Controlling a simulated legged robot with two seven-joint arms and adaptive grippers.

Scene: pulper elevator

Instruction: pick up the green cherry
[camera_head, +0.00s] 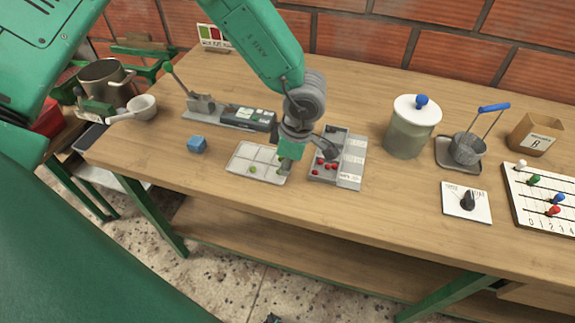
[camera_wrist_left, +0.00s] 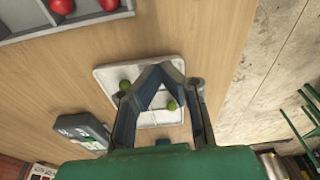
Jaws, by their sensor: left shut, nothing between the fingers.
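A green cherry (camera_head: 253,169) lies in the white compartment tray (camera_head: 241,172), left of my left gripper (camera_head: 286,163) in the head view. The left wrist view shows two green cherries: one (camera_wrist_left: 125,85) left of the fingers, and one (camera_wrist_left: 172,105) seen through the gap between the finger links. The tray (camera_wrist_left: 104,74) lies beneath the fingers there. My left gripper (camera_wrist_left: 163,70) is shut and empty, its tips together over the tray's right part in the head view. The second cherry is hidden in the head view. My right gripper is not in view.
A grey box with red cherries (camera_head: 322,168) stands right of the tray. A blue cube (camera_head: 197,144) and a dark scale-like device (camera_head: 248,118) lie left and behind. A lidded jar (camera_head: 409,128) stands farther right. Bare wood lies in front of the tray.

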